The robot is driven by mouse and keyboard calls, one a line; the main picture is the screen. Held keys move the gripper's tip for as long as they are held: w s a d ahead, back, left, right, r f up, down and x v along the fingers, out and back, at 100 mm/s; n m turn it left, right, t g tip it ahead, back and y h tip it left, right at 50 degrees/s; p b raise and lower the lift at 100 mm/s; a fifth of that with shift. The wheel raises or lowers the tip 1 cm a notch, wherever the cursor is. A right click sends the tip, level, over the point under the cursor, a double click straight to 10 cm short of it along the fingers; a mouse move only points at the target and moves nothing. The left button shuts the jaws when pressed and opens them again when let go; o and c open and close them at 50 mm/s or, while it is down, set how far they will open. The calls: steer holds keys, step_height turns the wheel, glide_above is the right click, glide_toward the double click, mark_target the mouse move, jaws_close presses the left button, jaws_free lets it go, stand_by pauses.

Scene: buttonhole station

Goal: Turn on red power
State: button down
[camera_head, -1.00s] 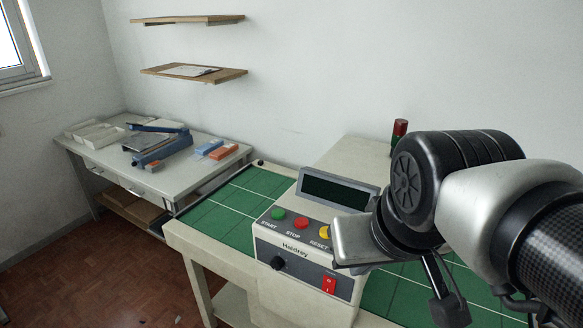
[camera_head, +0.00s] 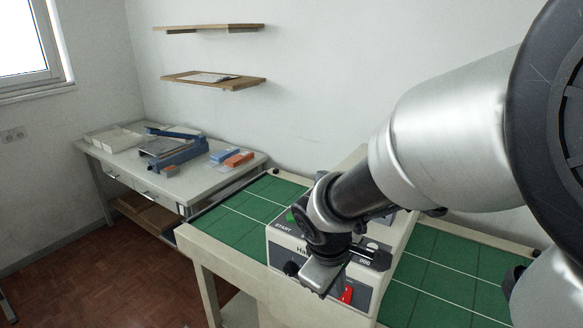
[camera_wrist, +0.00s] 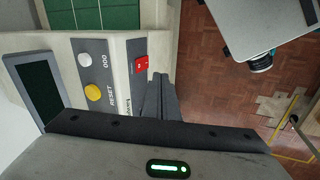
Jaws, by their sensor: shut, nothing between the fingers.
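The red power switch (camera_head: 347,294) is on the front face of the pale control box (camera_head: 362,299), partly behind my gripper in the head view. In the wrist view the red switch (camera_wrist: 141,65) shows whole, with small white marks. Whether it is on or off I cannot tell. My gripper (camera_head: 384,261) is in front of the box, its fingers pointing right in the head view. In the wrist view the shut, empty fingertips (camera_wrist: 160,80) appear just beside the switch; contact is not clear. The dark display (camera_wrist: 37,91) shows no visible text.
The yellow RESET button (camera_wrist: 93,92) and a white button (camera_wrist: 84,60) are on the box's sloped top. My arm hides much of the box in the head view. Green mat (camera_head: 445,275) lies around it. A side table (camera_head: 190,182) with tools stands at left.

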mark_target(345, 294)
steer(key=f, duration=0.1)
steer(key=a+f+n, duration=0.1)
steer(key=w+f, duration=0.1)
steer(key=shift+a+f, duration=0.15)
steer(key=shift+a, duration=0.05)
steer(key=w+d+f+b, duration=0.2)
steer(key=w+d+f, duration=0.2)
steer(key=f, duration=0.6)
steer(key=shift+w+d, duration=0.2)
steer(key=shift+w, duration=0.7)
